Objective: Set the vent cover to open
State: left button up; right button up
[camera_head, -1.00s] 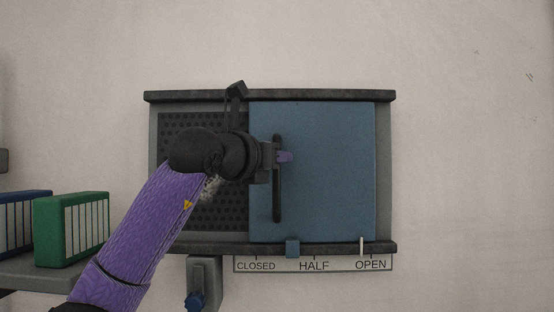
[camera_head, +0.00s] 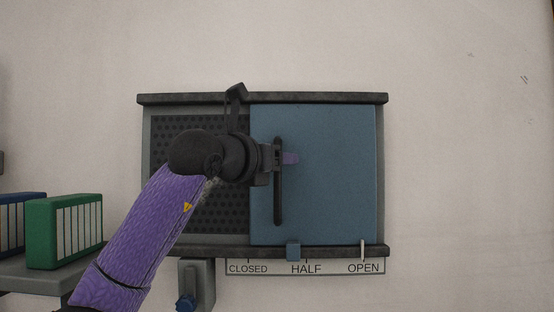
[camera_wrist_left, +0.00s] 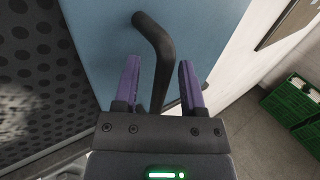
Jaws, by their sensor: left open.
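The blue vent cover (camera_head: 340,170) stands at the right of its frame, and a perforated grille (camera_head: 185,135) shows at the left. The dark vertical bar handle (camera_head: 278,200) is on the cover's left part. My left gripper (camera_head: 288,158) is at the handle, open; in the left wrist view the handle (camera_wrist_left: 155,45) stands between its purple fingers (camera_wrist_left: 160,80), with gaps showing. My right gripper is not in view.
Dark rails (camera_head: 330,98) run above and below the cover. A grey bracket with a blue knob (camera_head: 186,302) is below the frame at left. A shelf (camera_head: 60,275) with a green crate-like box (camera_head: 70,230) and a blue one is at far left. Wall at right is clear.

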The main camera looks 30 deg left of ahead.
pick_arm(q)
jog(key=s+b, duration=0.4)
jog(key=s, duration=0.6)
jog(key=shift+a, duration=0.2)
